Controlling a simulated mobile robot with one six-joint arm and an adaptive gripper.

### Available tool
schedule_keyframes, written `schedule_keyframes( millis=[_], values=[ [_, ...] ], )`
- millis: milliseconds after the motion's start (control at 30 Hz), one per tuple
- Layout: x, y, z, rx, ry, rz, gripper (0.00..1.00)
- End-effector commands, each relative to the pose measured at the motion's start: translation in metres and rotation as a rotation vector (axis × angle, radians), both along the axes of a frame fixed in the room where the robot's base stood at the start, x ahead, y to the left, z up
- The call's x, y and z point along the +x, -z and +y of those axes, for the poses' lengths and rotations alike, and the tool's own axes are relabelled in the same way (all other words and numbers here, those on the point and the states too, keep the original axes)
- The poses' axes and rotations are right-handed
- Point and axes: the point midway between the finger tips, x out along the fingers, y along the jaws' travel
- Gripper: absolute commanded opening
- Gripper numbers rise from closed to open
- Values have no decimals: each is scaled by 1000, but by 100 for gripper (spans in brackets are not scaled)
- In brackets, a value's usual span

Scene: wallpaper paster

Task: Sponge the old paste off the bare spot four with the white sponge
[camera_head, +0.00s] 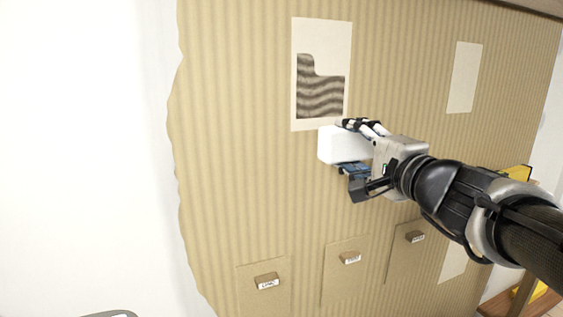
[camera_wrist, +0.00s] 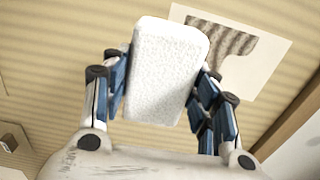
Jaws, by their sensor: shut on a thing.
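The white sponge (camera_head: 340,145) is clasped between the fingers of my gripper (camera_head: 354,147), just below a pale bare spot (camera_head: 323,32) on the striped wall. In the wrist view the sponge (camera_wrist: 166,70) sits between both fingers, its long end pointing at the wall. The bare spot (camera_wrist: 268,78) shows behind it at upper right. Dark, wavy old paste (camera_head: 320,100) covers a stepped patch of this spot, taller at the left; its upper right and borders are pale. I cannot read a number on the spot. Whether the sponge touches the wall is unclear.
Another pale bare spot (camera_head: 464,77) is at the upper right, and one more (camera_head: 454,264) at lower right behind my arm. Small labelled blocks (camera_head: 267,282) sit on panels low on the wall. A yellow object (camera_head: 517,173) stands at far right. White wall is left.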

Motion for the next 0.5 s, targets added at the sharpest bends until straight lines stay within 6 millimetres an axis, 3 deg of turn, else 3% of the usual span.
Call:
schedule_keyframes(
  millis=[500],
  values=[
    [4,3,1,-1,-1,-1,29]
  ],
)
